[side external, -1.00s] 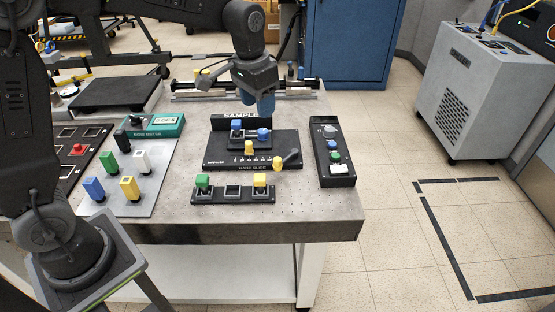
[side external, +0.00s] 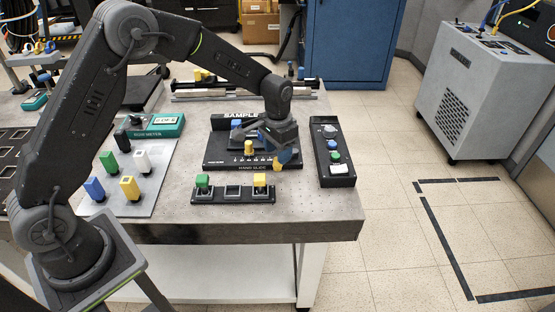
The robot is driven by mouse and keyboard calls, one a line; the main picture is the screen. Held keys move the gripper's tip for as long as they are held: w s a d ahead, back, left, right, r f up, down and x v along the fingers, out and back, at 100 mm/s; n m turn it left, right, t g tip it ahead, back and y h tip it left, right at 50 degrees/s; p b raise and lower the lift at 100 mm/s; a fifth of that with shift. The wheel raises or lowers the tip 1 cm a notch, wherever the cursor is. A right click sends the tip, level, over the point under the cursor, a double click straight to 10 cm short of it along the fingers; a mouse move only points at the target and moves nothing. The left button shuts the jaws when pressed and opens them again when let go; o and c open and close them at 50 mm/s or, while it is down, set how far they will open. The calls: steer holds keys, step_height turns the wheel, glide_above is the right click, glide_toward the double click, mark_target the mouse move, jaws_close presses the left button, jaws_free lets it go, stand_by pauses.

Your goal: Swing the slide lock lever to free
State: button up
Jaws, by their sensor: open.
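The black hand slide unit (side external: 222,160) sits on the grey table, with a sample sign at its back. Its slide lock lever (side external: 278,163) is at the front right corner and shows only as a small yellow-orange patch. A yellow knob (side external: 248,147) stands on the slide's front, left of my gripper.
A black control box (side external: 331,155) stands close to the right. A grey plate with colored blocks (side external: 128,188) and a green meter (side external: 158,124) are at left.

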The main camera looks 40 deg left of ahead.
steer(key=shift+f, duration=1.85)
steer(key=shift+c, duration=0.5)
jaws_close()
